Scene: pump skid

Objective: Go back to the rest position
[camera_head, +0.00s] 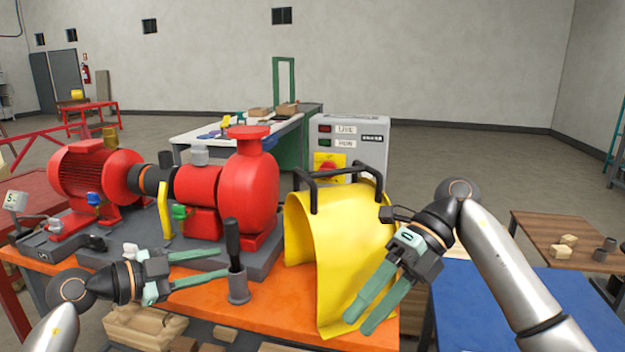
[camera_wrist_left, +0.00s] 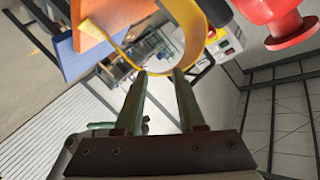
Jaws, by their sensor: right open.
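My left gripper (camera_head: 229,261) is open at the left front of the orange bench (camera_head: 290,318). Its fingers point right, towards a black upright handle (camera_head: 232,243) in a grey holder (camera_head: 238,286). In the head view the tips appear beside the handle; the left wrist view shows nothing held between the left fingers (camera_wrist_left: 160,75). My right gripper (camera_head: 361,323) is open and empty, its fingers pointing down and left in front of the yellow guard (camera_head: 320,225). The guard stands on the bench with black handles on top. It also shows in the left wrist view (camera_wrist_left: 190,22).
The red pump (camera_head: 250,190) and red motor (camera_head: 90,175) stand on the bench behind my left gripper. A grey control box (camera_head: 362,135) is behind the guard. A blue tabletop (camera_head: 500,300) and a brown table (camera_head: 545,235) are at right. Wooden blocks lie below the bench.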

